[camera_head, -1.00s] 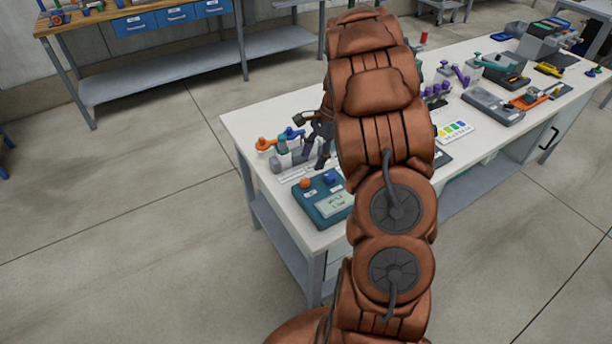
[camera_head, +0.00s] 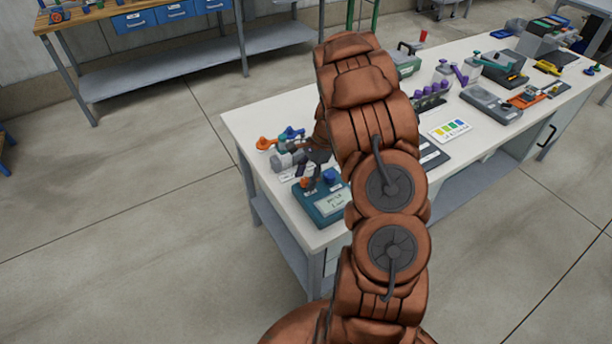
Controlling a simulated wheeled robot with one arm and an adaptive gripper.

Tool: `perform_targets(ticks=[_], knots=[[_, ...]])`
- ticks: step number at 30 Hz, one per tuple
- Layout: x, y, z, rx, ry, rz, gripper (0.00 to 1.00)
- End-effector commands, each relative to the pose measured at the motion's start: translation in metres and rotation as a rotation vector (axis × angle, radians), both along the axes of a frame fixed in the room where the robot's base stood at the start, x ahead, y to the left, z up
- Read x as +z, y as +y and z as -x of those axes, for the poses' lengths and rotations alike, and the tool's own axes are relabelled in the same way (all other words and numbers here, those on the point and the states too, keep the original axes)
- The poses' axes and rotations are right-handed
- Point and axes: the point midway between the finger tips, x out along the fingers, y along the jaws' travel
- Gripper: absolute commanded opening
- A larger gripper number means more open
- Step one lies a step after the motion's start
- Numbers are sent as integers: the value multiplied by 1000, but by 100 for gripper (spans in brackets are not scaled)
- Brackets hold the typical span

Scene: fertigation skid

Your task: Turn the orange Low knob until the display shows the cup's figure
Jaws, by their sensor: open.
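The orange Low knob (camera_head: 306,183) sits at the left of the top of a teal control box near the table's left end. A blue knob (camera_head: 329,175) is to its right. The display (camera_head: 335,201) is a pale panel on the box (camera_head: 316,213); its text is too small to read surely. My gripper (camera_head: 311,183) is open, dark, pointing down at the orange knob; I cannot tell whether its fingers touch the knob. My copper arm hides part of the box's right side and the table behind it. I cannot pick out the cup.
Valves with an orange handle (camera_head: 265,143) and a blue handle (camera_head: 290,133) stand just behind the box. A colour chart (camera_head: 450,130), purple-topped vials (camera_head: 431,97) and a grey scale-like device (camera_head: 492,104) lie farther right. The table's (camera_head: 248,122) left corner is bare.

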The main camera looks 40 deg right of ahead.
Motion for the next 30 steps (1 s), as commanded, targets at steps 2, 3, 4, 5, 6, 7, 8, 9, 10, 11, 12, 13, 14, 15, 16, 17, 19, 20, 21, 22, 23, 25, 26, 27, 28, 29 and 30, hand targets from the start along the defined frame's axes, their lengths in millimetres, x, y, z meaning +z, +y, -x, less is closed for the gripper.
perform_targets(ticks=[2,3,4,5,6,7,8,9,10,11,12,13,14,15,16,17,19,20,21,22,23,25,26,27,28,29,30], knots=[[0,0,0,0,0,0,54],[0,0,0,0,0,0,54],[0,0,0,0,0,0,54],[0,0,0,0,0,0,52],[0,0,0,0,0,0,48],[0,0,0,0,0,0,45],[0,0,0,0,0,0,42],[0,0,0,0,0,0,37],[0,0,0,0,0,0,34],[0,0,0,0,0,0,31],[0,0,0,0,0,0,27],[0,0,0,0,0,0,24],[0,0,0,0,0,0,21],[1,0,0,0,0,0,17],[1,0,0,0,0,0,14],[1,0,0,0,0,0,10],[1,0,0,0,0,0,3],[1,0,0,0,0,0,0],[1,0,0,0,0,0,0],[1,0,0,0,0,0,0],[1,0,0,1,0,0,0],[0,0,0,3,0,0,0],[0,0,-1,6,-1,0,0],[0,0,-1,11,-2,-1,0],[0,0,-1,17,-2,-1,0],[0,0,-1,24,-1,-1,0],[-1,0,-1,36,-2,-1,0]])
